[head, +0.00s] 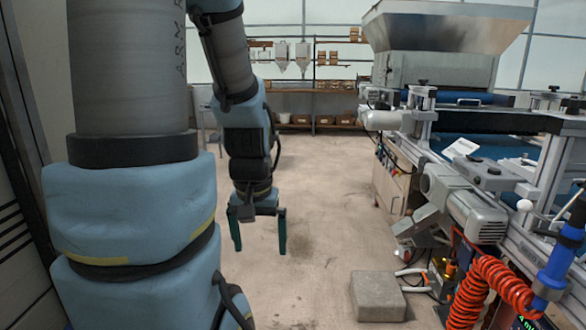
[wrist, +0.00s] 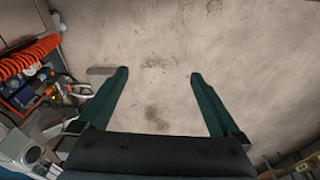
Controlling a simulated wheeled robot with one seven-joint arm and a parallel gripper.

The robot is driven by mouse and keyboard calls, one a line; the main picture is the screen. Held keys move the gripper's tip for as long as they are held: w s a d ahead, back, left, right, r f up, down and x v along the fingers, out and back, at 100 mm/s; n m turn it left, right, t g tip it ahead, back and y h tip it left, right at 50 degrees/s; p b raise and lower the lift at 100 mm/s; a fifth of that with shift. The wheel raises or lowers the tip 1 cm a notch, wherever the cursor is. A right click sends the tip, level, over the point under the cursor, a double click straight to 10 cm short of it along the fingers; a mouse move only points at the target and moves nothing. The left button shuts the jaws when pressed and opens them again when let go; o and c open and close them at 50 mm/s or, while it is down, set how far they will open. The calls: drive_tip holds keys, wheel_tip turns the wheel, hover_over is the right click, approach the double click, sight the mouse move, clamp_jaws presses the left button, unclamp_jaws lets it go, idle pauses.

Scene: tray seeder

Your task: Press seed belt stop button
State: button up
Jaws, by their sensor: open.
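My gripper (head: 259,230) hangs pointing down over the open floor, left of the seeder, in the head view. Its two dark green fingers are apart with nothing between them. In the wrist view my gripper (wrist: 158,80) is also open over bare floor. The tray seeder (head: 470,165) stands at the right in the head view, with a metal hopper (head: 440,28) on top and a blue belt (head: 490,147). I cannot make out the seed belt stop button in either view. My gripper is well clear of the machine and touches nothing.
A concrete block (head: 378,296) lies on the floor before the machine. An orange coiled hose (head: 490,280) hangs at the lower right and also shows in the wrist view (wrist: 30,57). Shelves (head: 310,105) stand at the back. The floor between is clear.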

wheel_tip(320, 180, up, 10)
drive_tip(key=p, duration=0.8)
drive_tip(key=shift+r, duration=0.15)
